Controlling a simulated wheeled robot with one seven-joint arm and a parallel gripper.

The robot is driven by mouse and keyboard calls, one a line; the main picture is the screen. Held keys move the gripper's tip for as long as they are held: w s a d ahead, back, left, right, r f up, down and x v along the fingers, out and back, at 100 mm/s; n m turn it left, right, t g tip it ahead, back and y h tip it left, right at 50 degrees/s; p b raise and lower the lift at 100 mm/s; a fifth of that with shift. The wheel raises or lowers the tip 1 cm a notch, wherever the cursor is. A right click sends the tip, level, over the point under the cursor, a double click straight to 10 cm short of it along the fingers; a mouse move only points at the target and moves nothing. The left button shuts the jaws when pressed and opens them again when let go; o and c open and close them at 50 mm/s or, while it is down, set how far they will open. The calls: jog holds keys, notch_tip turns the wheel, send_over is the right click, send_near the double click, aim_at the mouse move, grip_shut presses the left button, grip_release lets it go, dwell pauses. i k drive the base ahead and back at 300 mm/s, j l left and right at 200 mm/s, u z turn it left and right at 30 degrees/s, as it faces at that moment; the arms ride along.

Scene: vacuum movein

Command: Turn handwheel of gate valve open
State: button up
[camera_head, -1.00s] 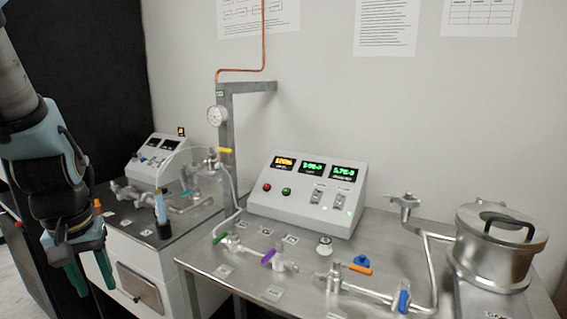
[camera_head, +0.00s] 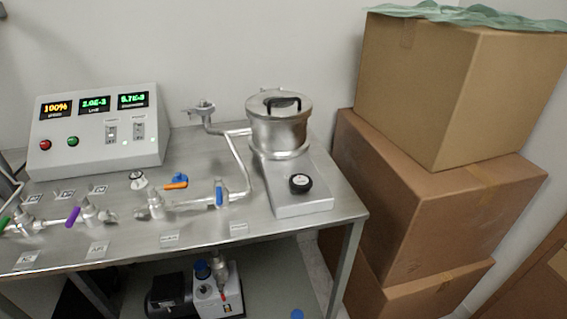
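A black round handwheel (camera_head: 300,183) with a pale centre sits on the front end of a flat grey metal body, which looks like the gate valve (camera_head: 304,204). The valve body runs back under a lidded steel chamber (camera_head: 279,128) at the right of the bench. I cannot tell from this view how far the wheel is turned. My gripper is not in view now.
The steel bench (camera_head: 120,262) carries a control box (camera_head: 97,150), a pipe line with a blue-handled valve (camera_head: 219,194) and an orange-handled valve (camera_head: 176,181). Stacked cardboard boxes (camera_head: 430,190) stand close at the right. A pump (camera_head: 217,299) is below the bench.

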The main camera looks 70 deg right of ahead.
aim_at(300, 183)
jog(key=i+z, duration=0.15)
jog(key=z, duration=0.25)
jog(key=i+z, duration=0.1)
jog(key=z, duration=0.35)
jog(key=i+j+z, duration=0.1)
jog(key=z, duration=0.3)
